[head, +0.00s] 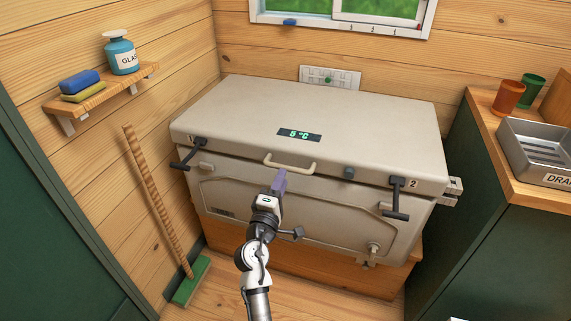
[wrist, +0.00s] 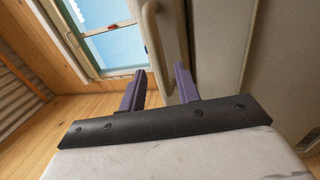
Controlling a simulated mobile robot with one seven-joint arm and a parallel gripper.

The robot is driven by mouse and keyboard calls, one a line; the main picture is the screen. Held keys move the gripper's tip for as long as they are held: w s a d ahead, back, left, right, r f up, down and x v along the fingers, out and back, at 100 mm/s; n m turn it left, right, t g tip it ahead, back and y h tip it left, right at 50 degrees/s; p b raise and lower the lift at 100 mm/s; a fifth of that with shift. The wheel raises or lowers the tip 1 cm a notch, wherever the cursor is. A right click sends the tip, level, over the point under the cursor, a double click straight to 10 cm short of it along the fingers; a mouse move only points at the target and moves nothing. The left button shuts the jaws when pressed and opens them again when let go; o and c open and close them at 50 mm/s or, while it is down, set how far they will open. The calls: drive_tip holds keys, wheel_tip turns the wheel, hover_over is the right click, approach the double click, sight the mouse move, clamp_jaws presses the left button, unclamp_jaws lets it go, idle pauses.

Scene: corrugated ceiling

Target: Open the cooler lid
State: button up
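The beige cooler (head: 300,195) stands against the back wall with its lid (head: 330,105) shut. A pale loop handle (head: 290,166) sits at the lid's front edge. In the wrist view the handle (wrist: 152,45) lies just ahead of the fingertips, roughly between their lines. Black latches numbered 1 (head: 187,155) and 2 (head: 396,200) hang at the front left and right; I cannot tell whether they are fastened. My gripper (head: 279,181) is just below and in front of the handle. Its purple fingers are apart and empty in the wrist view (wrist: 158,85).
A wooden shelf (head: 100,95) with a bottle and sponges is on the left wall. A broom (head: 155,200) leans below it. A counter (head: 500,120) with cups and a metal tray stands close on the right. A window (head: 340,15) is above the cooler.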

drive_tip(key=x, duration=0.5)
drive_tip(key=shift+w+p, duration=0.1)
drive_tip(key=shift+p, duration=0.3)
clamp_jaws()
